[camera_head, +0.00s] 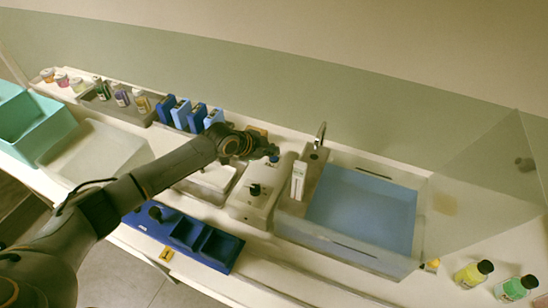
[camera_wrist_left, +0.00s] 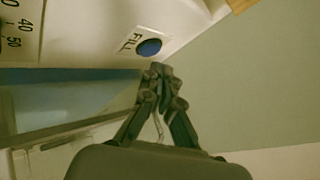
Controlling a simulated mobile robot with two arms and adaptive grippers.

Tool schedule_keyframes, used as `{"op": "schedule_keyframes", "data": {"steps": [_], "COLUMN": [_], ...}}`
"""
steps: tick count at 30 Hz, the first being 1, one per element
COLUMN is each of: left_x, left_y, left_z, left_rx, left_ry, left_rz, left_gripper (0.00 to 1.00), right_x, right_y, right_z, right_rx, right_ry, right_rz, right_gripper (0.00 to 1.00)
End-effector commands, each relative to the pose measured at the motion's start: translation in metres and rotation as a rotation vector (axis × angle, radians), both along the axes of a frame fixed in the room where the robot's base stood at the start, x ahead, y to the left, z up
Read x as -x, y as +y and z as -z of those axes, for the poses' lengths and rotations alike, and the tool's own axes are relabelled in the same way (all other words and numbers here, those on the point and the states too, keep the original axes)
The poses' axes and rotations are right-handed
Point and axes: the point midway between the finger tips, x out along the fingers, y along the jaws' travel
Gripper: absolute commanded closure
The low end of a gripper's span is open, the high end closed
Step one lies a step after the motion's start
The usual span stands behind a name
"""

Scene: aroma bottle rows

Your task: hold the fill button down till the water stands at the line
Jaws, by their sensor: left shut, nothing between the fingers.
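The blue round fill button (camera_wrist_left: 150,47) sits on a white panel marked FILL in the left wrist view. My left gripper (camera_wrist_left: 160,76) is shut and empty, its tips close to the button; I cannot tell whether they touch it. In the head view the left gripper (camera_head: 270,151) is over the back of the white control unit (camera_head: 245,210), beside a small blue spot. The clear-walled basin (camera_head: 420,230) holds blue water (camera_head: 362,205). Dark line marks (camera_head: 354,252) show on its walls. I cannot tell how the water level stands against them. My right gripper is out of view.
A tap (camera_head: 320,136) stands at the basin's back left corner. A black knob (camera_head: 255,190) is on the control unit. A blue divided tray (camera_head: 222,250) lies in front.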

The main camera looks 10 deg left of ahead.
Motion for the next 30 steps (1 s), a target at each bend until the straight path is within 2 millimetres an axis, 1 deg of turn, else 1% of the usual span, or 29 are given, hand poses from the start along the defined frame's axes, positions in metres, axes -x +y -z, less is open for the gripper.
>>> {"op": "schedule_keyframes", "data": {"steps": [5,21,30], "left_x": [0.0000,-0.0001,0.0002], "left_y": [-0.0002,0.0000,0.0000], "left_z": [-0.0001,0.0001,0.0091], "left_rx": [0.000,0.000,0.000], "left_ry": [0.000,0.000,0.000], "left_rz": [0.000,0.000,0.000], "left_gripper": [1.00,1.00,1.00], "right_x": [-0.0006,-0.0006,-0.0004], "right_y": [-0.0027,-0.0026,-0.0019], "right_z": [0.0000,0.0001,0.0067], "right_rx": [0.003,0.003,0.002], "right_ry": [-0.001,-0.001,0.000], "right_rz": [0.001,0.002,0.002], "right_gripper": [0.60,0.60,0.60]}}
